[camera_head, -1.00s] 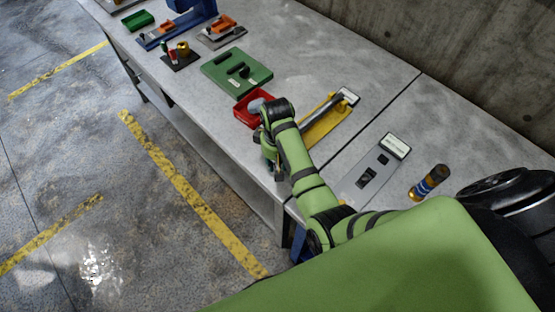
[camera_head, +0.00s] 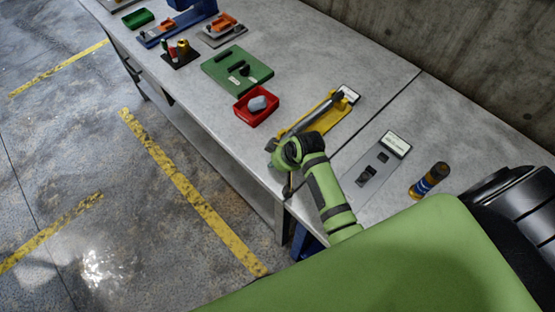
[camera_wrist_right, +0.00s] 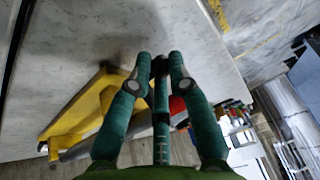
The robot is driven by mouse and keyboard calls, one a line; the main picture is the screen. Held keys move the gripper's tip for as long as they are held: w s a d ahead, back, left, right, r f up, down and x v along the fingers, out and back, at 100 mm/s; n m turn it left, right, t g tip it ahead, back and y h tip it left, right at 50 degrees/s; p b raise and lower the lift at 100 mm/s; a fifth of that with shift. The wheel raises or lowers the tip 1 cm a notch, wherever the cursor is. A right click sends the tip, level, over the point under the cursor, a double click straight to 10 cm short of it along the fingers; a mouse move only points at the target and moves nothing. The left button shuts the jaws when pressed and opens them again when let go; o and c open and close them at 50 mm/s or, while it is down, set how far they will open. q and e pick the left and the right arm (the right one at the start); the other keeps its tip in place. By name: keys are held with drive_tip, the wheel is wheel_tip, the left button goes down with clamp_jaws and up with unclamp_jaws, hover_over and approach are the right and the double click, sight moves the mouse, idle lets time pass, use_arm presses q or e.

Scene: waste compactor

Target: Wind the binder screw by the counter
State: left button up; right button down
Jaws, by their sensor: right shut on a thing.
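The yellow frame (camera_head: 327,121) with a dark grey bar (camera_head: 312,118) along it lies on the grey counter, and I take it for the binder. Its near end is at the counter's front edge, partly hidden by my arm. My right gripper (camera_wrist_right: 161,66) has its teal fingers closed together on a small dark piece between the tips. I cannot tell whether that piece is part of the screw. The yellow frame (camera_wrist_right: 85,112) shows to the left of the fingers in the wrist view. My left gripper is not in view.
A red tray (camera_head: 244,112) with a grey lump, a green block (camera_head: 222,72) and a grey plate (camera_head: 368,172) with a label lie on the counter. Bare counter (camera_head: 310,60) lies behind.

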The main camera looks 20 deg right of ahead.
idle(0.3)
drive_tip(key=c, duration=1.4)
unclamp_jaws()
drive_tip(key=shift+c, duration=0.2)
drive_tip(key=v, duration=1.2)
drive_tip(key=shift+s, duration=0.1)
